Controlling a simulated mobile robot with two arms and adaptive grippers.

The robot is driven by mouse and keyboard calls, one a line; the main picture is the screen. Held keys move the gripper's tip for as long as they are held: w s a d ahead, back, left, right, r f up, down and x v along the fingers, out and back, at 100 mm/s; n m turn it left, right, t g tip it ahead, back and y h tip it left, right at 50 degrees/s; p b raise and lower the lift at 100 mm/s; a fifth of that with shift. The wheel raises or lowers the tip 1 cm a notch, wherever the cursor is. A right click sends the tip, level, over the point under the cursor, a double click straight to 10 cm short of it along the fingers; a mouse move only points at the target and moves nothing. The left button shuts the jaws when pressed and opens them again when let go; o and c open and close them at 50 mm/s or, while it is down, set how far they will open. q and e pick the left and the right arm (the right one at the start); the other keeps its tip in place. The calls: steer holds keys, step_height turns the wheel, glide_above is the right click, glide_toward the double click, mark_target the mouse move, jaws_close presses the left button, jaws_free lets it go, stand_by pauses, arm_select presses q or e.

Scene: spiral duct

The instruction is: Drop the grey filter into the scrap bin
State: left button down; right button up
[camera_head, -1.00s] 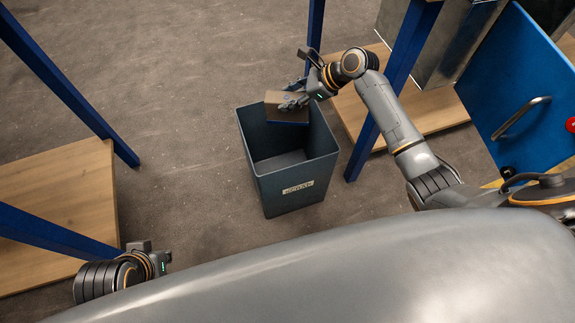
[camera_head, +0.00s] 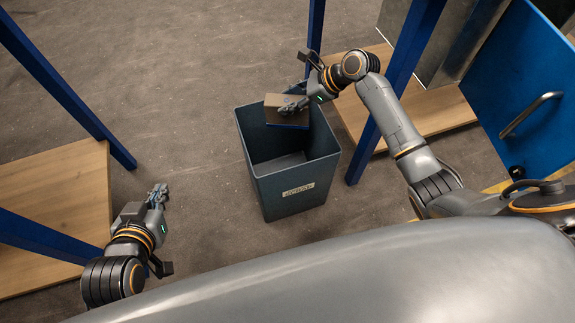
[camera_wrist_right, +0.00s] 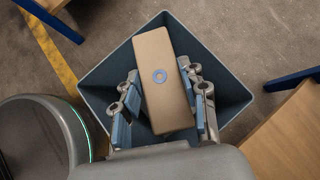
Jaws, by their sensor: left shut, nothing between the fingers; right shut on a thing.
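The filter (camera_head: 284,103) is a brownish-grey block with a dark blue side. In the right wrist view it is a tan-grey slab (camera_wrist_right: 163,100) with a blue ring mark. My right gripper (camera_head: 291,105) is shut on it and holds it over the far part of the bin's opening. The scrap bin (camera_head: 291,190) is a dark blue-grey open box with a white label, standing on the floor. Its rim and walls surround the filter in the right wrist view (camera_wrist_right: 232,92). My left gripper (camera_head: 158,192) is shut and empty, left of the bin.
Wooden shelves with blue posts stand at the left (camera_head: 60,195) and right of the bin (camera_head: 440,112). A blue door (camera_head: 520,95) with a metal handle is at the right.

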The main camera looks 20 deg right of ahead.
stand_by(0.3)
steer(key=o, duration=1.3)
steer(key=v, duration=1.2)
